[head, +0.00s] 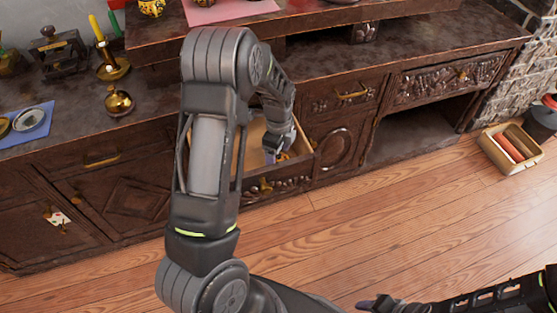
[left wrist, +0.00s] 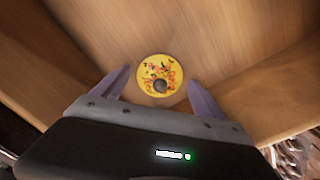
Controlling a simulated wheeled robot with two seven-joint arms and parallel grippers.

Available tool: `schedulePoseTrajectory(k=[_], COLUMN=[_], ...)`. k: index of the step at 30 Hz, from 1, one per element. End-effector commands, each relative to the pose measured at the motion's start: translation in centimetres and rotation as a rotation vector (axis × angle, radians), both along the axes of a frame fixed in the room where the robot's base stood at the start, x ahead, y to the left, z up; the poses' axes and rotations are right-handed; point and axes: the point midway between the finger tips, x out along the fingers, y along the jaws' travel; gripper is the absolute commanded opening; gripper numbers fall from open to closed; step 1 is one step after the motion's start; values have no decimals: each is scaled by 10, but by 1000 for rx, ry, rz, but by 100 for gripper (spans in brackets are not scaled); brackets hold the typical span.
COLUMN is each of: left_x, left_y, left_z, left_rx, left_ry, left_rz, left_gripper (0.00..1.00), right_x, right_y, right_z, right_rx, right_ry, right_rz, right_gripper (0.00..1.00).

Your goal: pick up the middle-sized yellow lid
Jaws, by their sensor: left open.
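A round yellow lid (left wrist: 148,72) with a coloured floral pattern and a dark central knob lies on the wooden floor of an open drawer (head: 307,166). A bit of yellow shows beside my gripper in the head view. My left gripper (left wrist: 158,80) reaches down into the drawer. Its two purple fingers are spread on either side of the lid in the wrist view, with nothing between them that they grip. In the head view my left gripper (head: 276,153) is partly hidden by its own wrist. My right gripper (head: 378,304) is low at the bottom edge, its jaws unclear.
Drawer walls stand close around the left gripper. On the cabinet top are a brass pot (head: 118,101), a candle holder (head: 113,68) and a blue mat (head: 40,127) with round items. A pink mat (head: 232,9) lies on the upper shelf. A box (head: 497,158) stands on the floor at right.

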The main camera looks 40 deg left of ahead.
Motion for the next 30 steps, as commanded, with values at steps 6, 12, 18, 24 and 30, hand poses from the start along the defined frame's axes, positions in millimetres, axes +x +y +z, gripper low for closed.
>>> schedulePoseTrajectory(k=[6,12,18,24,30], left_x=[0,0,0,0,-1], left_y=[0,0,0,0,0], left_z=[0,0,0,0,-1], left_rx=[0,0,0,0,0], left_ry=[0,0,0,1,2], left_rz=[0,0,0,0,0], left_gripper=[82,66,50,33,17], right_x=[0,0,0,0,0], right_y=[0,0,0,0,0], right_z=[0,0,0,0,0], right_rx=[0,0,0,0,0], right_ry=[0,0,0,0,0], right_rz=[0,0,0,0,0], right_gripper=[42,42,42,42,42])
